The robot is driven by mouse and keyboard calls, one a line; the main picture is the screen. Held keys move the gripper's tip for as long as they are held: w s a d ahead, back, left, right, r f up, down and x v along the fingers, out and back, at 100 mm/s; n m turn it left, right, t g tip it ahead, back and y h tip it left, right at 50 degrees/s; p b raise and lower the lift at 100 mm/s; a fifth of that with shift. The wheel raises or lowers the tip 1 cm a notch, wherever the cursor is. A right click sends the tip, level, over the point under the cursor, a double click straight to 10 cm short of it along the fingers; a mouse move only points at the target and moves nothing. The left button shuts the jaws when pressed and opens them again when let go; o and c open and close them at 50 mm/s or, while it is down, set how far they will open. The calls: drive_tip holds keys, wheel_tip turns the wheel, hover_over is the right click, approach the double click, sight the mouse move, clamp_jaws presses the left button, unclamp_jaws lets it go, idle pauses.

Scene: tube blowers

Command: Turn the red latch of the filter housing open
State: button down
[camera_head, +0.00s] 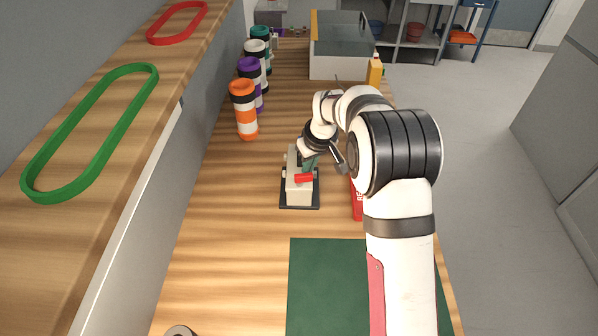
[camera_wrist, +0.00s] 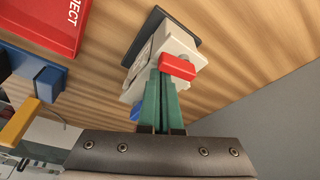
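The filter housing (camera_head: 299,194) is a pale block on a dark base in the middle of the bench; it also shows in the wrist view (camera_wrist: 178,42). Its red latch (camera_head: 304,178) is a short bar lying crosswise in the head view. In the wrist view the red latch (camera_wrist: 177,67) is right at the fingertips. My gripper (camera_wrist: 160,76) has two green fingers close together with only a thin gap between them. They look shut beside the latch; whether they touch it is unclear. In the head view my gripper (camera_head: 309,164) is just behind the latch, partly hidden by the wrist.
A red reject bin (camera_wrist: 42,22) is beside the housing, mostly behind my arm in the head view (camera_head: 358,203). Several banded canisters (camera_head: 244,110) line the left edge. A green mat (camera_head: 325,285) lies in front. Bench left of the housing is clear.

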drive_tip(key=shift+s+d, duration=0.15)
drive_tip(key=shift+s, duration=0.05)
wheel_tip(320, 180, up, 7)
idle(0.6)
drive_tip(key=s+d+r+m+g, duration=0.1)
drive_tip(key=s+d+r+m, duration=0.15)
drive_tip(key=s, duration=0.35)
drive_tip(key=s+d+r+m, duration=0.1)
drive_tip(key=s+r, duration=0.2)
drive_tip(key=s, duration=0.3)
drive_tip(key=s+d+f+m+g, duration=0.2)
drive_tip(key=s+m, duration=0.6)
drive_tip(key=s, duration=1.9)
drive_tip(key=shift+f, duration=0.15)
